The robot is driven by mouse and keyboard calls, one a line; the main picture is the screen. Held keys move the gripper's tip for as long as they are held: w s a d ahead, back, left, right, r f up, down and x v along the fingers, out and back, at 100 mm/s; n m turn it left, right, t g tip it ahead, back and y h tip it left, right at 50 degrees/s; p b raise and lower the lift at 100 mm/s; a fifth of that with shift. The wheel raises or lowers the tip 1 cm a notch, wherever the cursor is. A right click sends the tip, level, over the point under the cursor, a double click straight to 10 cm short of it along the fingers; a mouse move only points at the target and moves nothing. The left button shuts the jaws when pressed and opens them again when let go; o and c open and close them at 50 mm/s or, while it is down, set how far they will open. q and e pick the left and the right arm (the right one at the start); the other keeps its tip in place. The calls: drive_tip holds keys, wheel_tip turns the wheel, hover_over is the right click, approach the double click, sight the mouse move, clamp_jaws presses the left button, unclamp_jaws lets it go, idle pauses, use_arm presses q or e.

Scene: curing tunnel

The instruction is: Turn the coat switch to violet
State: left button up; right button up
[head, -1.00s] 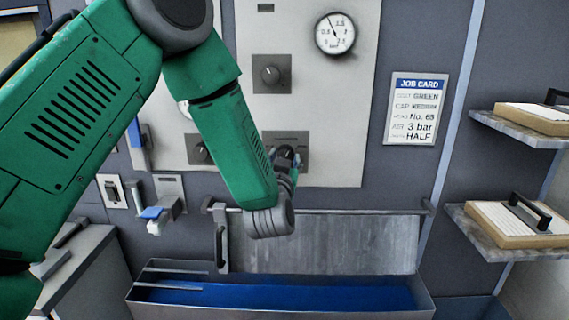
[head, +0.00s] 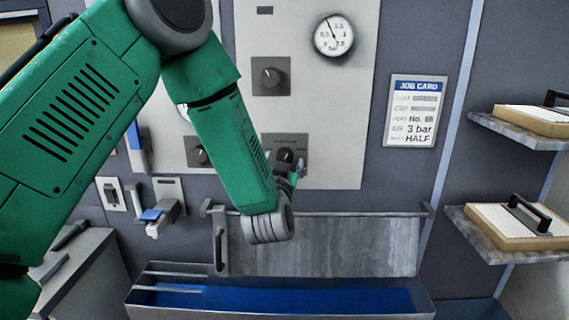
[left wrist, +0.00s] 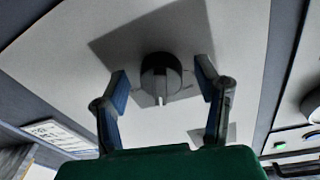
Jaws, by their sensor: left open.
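A dark knob (head: 286,156) sits on a grey square plate low on the light panel, partly behind my left gripper (head: 292,172). Its label is too small to read, so I cannot tell for sure that it is the coat switch. In the left wrist view, a round dark knob (left wrist: 160,74) with a white pointer mark lies between the spread fingers of the open left gripper (left wrist: 162,69). A gap shows on each side of the knob. The pointer mark is toward the bottom of that view. My right gripper is not in view.
Another knob (head: 269,75) is higher on the panel (head: 330,120), with a pressure gauge (head: 333,35) right of it. A third knob (head: 199,151) is left of my forearm. A job card (head: 415,110) hangs at right. A blue-lined trough (head: 280,297) lies below.

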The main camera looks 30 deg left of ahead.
use_arm(q)
drive_tip(key=v, duration=1.1)
drive_tip(key=shift+s+d, duration=0.2)
drive_tip(key=shift+f, duration=0.1)
drive_tip(key=s+d+f+m+g+h+b, duration=0.1)
drive_tip(key=s+d+f+g+h, duration=0.2)
drive_tip(key=f, duration=1)
drive_tip(key=s+f+m+g+h+b, duration=0.2)
drive_tip(key=s+f+g+h, duration=0.15)
drive_tip(key=f, duration=0.85)
drive_tip(key=s+f+g+h+b, duration=0.1)
drive_tip(key=s+f+g, duration=0.4)
drive_tip(key=s+f, duration=0.3)
drive_tip(key=s+f+g+h+b, duration=0.1)
drive_tip(key=s+f+g, duration=0.4)
drive_tip(key=s, duration=0.9)
wheel_tip(320, 180, down, 4)
drive_tip(key=shift+s+d+r+m, duration=0.2)
drive_tip(key=shift+d+m, duration=0.1)
drive_tip(key=shift+d, duration=0.2)
